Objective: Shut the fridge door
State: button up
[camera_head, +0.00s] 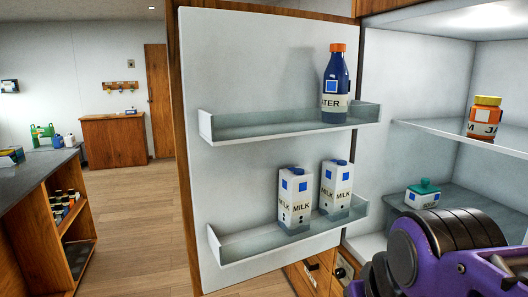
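The fridge door (240,75) stands open in the middle of the head view. Its white inner side faces me and its brown wooden edge shows on the left. Its upper shelf holds a blue water bottle (335,85) with an orange cap. Its lower shelf holds two milk cartons, one on the left (294,200) and one on the right (335,188). The lit fridge interior (395,75) is open on the right. A purple and black part of my arm covers the lower right corner. My gripper's fingers cannot be made out.
Inside the fridge, an orange jam jar (484,118) stands on the glass shelf (470,133), above a teal-lidded container (422,194). A counter (30,170) with open shelves stands at the left. Wooden floor (135,220) is clear between it and the door.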

aim_at(246, 79)
jog(key=k, duration=0.7)
jog(key=k+z, duration=0.2)
jog(key=z, duration=0.15)
jog(key=k+l+z, duration=0.1)
jog(key=k+z, duration=0.2)
jog(key=z, duration=1.35)
jog(key=j+z, duration=0.45)
jog(key=j, duration=0.2)
jog(key=k+j, duration=0.1)
jog(key=j, duration=0.3)
jog(key=k+j, duration=0.1)
jog(key=j, duration=0.3)
jog(key=k+j, duration=0.15)
jog(key=j, duration=0.25)
jog(key=k+j, duration=0.1)
jog(key=j, duration=0.3)
jog(key=k+j, duration=0.1)
jog(key=j, duration=0.3)
jog(key=k+j, duration=0.1)
jog(key=j, duration=0.3)
jog(key=k+j, duration=0.1)
jog(key=j, duration=0.3)
jog(key=k+j, duration=0.1)
jog(key=j, duration=0.3)
